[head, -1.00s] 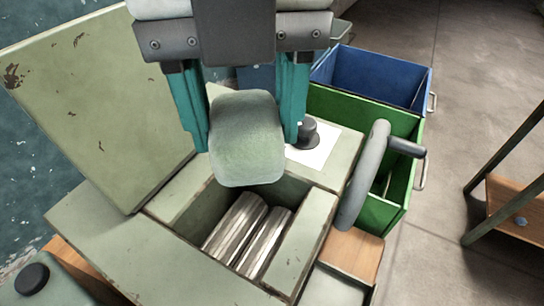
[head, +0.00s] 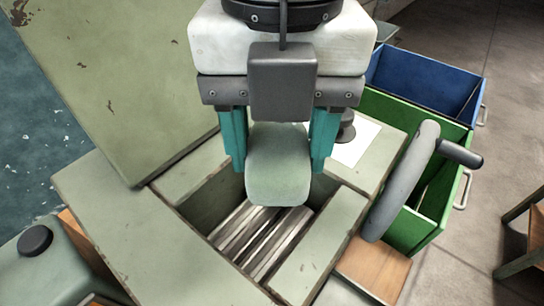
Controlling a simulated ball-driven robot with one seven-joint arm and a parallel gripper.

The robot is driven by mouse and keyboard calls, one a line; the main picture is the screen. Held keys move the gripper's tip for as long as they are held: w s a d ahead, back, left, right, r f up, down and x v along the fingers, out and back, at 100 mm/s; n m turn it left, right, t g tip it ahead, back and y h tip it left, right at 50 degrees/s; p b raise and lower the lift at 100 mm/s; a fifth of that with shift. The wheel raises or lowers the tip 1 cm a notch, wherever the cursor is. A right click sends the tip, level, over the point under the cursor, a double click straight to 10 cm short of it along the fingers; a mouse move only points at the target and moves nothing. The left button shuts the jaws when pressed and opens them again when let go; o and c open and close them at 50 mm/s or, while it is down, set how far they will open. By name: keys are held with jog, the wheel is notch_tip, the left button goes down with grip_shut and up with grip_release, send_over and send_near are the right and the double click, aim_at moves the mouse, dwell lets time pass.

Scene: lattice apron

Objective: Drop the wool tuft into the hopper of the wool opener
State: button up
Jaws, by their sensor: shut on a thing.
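The wool tuft (head: 278,165) is a pale green, rounded block. My gripper (head: 278,160) is shut on it, with a teal finger on each side. The tuft is over the open hopper (head: 207,200) of the wool opener, toward its back edge in the picture. Ridged metal rollers (head: 262,236) show at the bottom of the hopper, and the tuft hides part of the opening. I cannot tell exactly how high the tuft is above the rim.
A raised lid panel (head: 110,85) stands behind the hopper at left. A grey handwheel (head: 400,180) with a dark handle is at right. Green (head: 437,215) and blue (head: 425,78) bins stand beyond it. A black knob (head: 35,240) is at lower left.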

jog(key=o, duration=1.1)
notch_tip(320, 180, up, 11)
jog(key=shift+f, duration=0.15)
dwell(0.3)
